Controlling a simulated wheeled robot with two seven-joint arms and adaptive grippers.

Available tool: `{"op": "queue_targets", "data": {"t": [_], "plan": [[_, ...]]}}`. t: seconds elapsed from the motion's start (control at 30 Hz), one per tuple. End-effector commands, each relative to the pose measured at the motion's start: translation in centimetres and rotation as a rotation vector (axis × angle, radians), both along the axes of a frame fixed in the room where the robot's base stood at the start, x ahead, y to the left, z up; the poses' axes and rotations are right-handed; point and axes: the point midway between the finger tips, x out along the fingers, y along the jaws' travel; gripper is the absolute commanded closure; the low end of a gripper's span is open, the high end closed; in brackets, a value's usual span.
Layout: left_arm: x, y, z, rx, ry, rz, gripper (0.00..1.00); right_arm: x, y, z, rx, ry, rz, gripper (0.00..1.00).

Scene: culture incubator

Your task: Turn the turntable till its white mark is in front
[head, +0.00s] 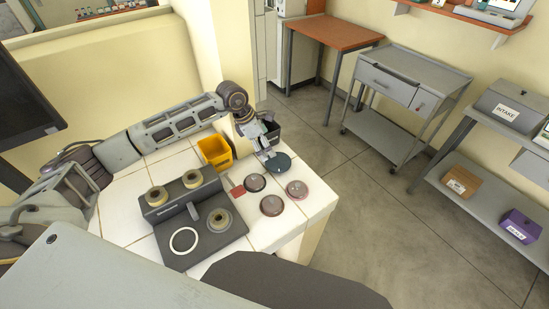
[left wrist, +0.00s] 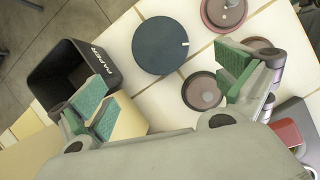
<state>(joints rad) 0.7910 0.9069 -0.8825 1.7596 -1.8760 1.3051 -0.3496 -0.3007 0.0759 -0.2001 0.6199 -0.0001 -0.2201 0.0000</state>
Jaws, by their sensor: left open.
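The turntable is a dark blue-green disc (head: 283,163) near the far right edge of the white tiled bench in the head view. In the left wrist view the disc (left wrist: 158,46) is at the top centre, with a short white mark (left wrist: 185,44) near its right rim. I cannot make out the mark in the head view. My left gripper (head: 267,152) is just beside the disc, partly over it in the head view. My right gripper is not in view.
A black bin marked PAPER (left wrist: 70,80) stands close to the left gripper. A yellow bin (head: 214,153), several round dishes (head: 297,189), a red square (head: 237,191) and a grey device with rolls (head: 180,252) share the bench. The bench edge is close to the disc.

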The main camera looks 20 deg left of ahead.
Motion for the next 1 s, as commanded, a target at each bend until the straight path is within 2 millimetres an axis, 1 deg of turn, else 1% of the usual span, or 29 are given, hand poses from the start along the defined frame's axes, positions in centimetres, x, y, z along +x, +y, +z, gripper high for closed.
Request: {"op": "queue_targets", "data": {"t": [0.1,0.6,0.8,1.0], "plan": [[0.2,-0.6,-1.5,-0.001,0.004,-0.002,0.00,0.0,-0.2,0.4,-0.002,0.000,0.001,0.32],[1.6,-2.6,-7.3,-0.001,0.001,0.001,0.00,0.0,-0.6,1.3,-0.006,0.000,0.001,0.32],[1.8,-3.0,-8.6,0.000,0.002,0.001,0.00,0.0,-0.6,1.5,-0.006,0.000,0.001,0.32],[1.9,-3.1,-8.9,0.000,0.000,-0.001,0.00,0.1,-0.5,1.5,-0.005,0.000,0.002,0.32]]}}
